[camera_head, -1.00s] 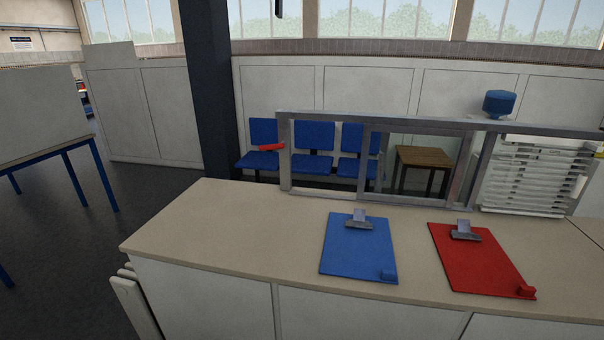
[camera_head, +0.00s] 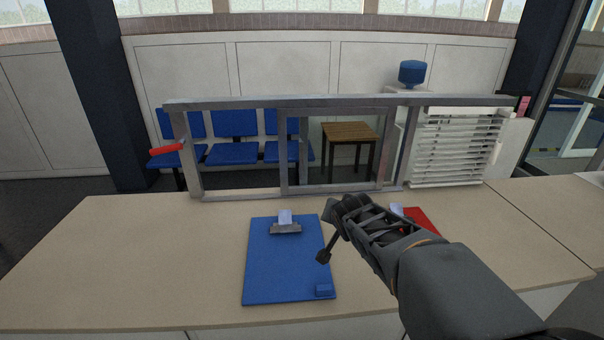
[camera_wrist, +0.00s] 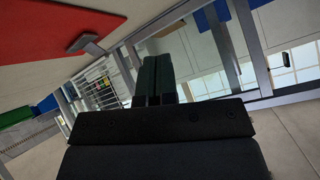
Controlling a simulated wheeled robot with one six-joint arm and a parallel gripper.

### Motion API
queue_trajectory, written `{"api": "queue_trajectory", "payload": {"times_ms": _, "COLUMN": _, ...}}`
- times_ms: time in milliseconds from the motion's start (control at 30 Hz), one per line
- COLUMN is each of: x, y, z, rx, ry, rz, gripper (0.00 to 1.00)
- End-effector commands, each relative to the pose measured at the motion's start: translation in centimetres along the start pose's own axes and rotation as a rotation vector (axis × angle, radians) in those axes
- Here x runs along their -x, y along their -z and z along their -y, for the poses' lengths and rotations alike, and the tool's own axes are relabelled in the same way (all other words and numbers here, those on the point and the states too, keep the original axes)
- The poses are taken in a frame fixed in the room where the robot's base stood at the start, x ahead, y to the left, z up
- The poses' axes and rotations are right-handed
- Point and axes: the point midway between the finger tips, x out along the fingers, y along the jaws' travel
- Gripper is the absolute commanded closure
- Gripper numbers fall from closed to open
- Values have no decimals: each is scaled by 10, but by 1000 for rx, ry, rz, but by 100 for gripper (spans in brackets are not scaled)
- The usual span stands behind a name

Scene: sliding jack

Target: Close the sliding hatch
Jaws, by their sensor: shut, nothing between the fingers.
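The sliding hatch is a grey metal frame (camera_head: 235,193) standing along the back of the counter. Its sliding panel (camera_head: 284,160) is a narrower grey frame in the middle to right part, with a gap to its left.
A blue clipboard (camera_head: 285,262) lies on the counter (camera_head: 150,255) left of my arm. A red clipboard (camera_head: 420,217) is partly hidden by my arm. A white slatted rack (camera_head: 455,150) stands at the right end. Blue chairs (camera_head: 233,152) and a wooden stool (camera_head: 348,133) are behind.

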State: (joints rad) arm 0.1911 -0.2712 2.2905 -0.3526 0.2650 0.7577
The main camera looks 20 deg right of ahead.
Motion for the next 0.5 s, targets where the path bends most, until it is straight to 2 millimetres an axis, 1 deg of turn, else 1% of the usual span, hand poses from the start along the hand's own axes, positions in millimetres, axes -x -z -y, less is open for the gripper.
{"api": "queue_trajectory", "payload": {"times_ms": 33, "x": -25, "y": 22, "z": 0, "rx": -101, "ry": 44, "rz": -82, "gripper": 100}}
{"api": "queue_trajectory", "payload": {"times_ms": 100, "x": -50, "y": 51, "z": 6, "rx": -242, "ry": 152, "rz": -176, "gripper": 100}}
{"api": "queue_trajectory", "payload": {"times_ms": 200, "x": -79, "y": 80, "z": 14, "rx": -422, "ry": 339, "rz": -236, "gripper": 100}}
{"api": "queue_trajectory", "payload": {"times_ms": 300, "x": -102, "y": 95, "z": 18, "rx": -576, "ry": 527, "rz": -214, "gripper": 100}}
{"api": "queue_trajectory", "payload": {"times_ms": 333, "x": -107, "y": 97, "z": 18, "rx": -617, "ry": 579, "rz": -195, "gripper": 100}}
{"api": "queue_trajectory", "payload": {"times_ms": 400, "x": -118, "y": 99, "z": 18, "rx": -702, "ry": 685, "rz": -139, "gripper": 100}}
{"api": "queue_trajectory", "payload": {"times_ms": 500, "x": -128, "y": 98, "z": 14, "rx": -799, "ry": 798, "rz": -48, "gripper": 100}}
